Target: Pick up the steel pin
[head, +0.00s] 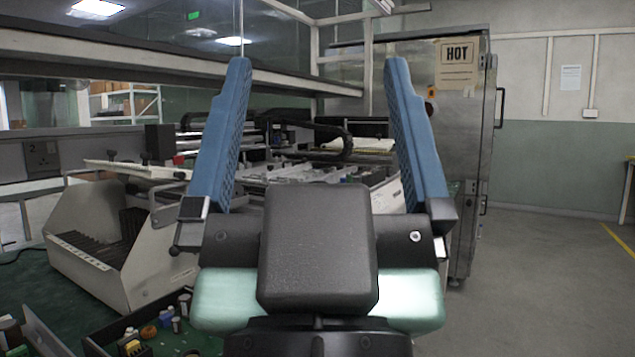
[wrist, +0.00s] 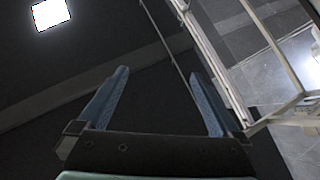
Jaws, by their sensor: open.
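My gripper (head: 318,60) is raised in the middle of the head view, its two blue fingers spread wide with nothing between them. In the wrist view my gripper (wrist: 158,73) also shows open and empty, facing the ceiling. I cannot make out the steel pin for certain in either view. My arm and gripper hide the middle of the bench.
A steel cabinet (head: 458,130) marked HOT stands at right. The floor (head: 555,270) at right is clear.

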